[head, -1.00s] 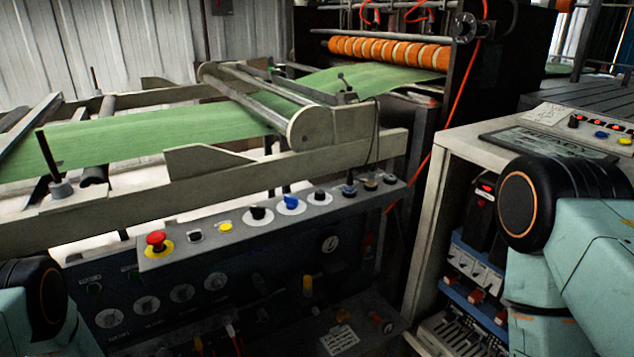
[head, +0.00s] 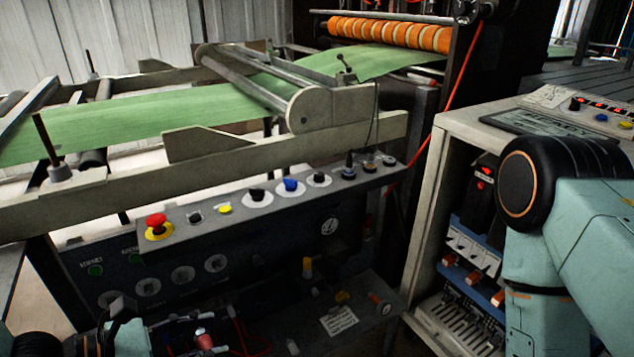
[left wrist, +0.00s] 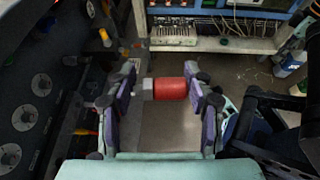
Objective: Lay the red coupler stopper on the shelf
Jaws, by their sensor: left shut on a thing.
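The red coupler stopper (left wrist: 171,89) is a short red cylinder with a pale grey end on its left, lying crosswise between the fingers in the left wrist view. My left gripper (left wrist: 166,91) is shut on it. In the head view, my left gripper (head: 200,342) is low at the bottom edge, in front of the machine's control panel, with the stopper's reddish tip (head: 205,341) just showing. A dark shelf-like ledge (head: 372,328) with a white label lies to its right, below the panel; I cannot tell surely that it is the shelf. My right gripper is out of view.
The sloping control panel (head: 270,217) with a red button and several knobs stands above the left gripper. Small levers and fittings stick up around the dark ledge. An open cabinet (head: 426,235) with breakers stands at the right, behind my right arm.

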